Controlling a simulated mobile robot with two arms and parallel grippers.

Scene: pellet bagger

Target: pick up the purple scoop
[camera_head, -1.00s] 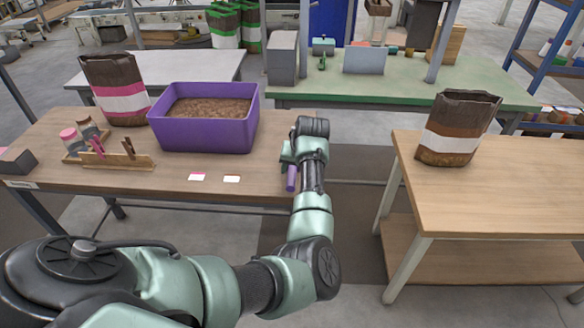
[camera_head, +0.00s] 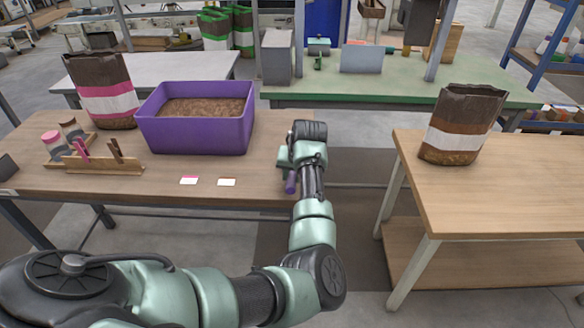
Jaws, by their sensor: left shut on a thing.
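The purple scoop (camera_head: 291,183) shows only as a short purple piece beside my left wrist, at the right end of the wooden table. My left gripper (camera_head: 286,162) is shut on it; the fingertips are mostly hidden behind my own wrist. The rest of the scoop is hidden too, and I cannot tell whether it touches the tabletop. My right gripper is not in view.
A purple bin (camera_head: 196,134) of brown pellets stands left of my gripper on the wooden table (camera_head: 250,193). A brown-and-white bag (camera_head: 460,128) stands on the right table (camera_head: 500,185).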

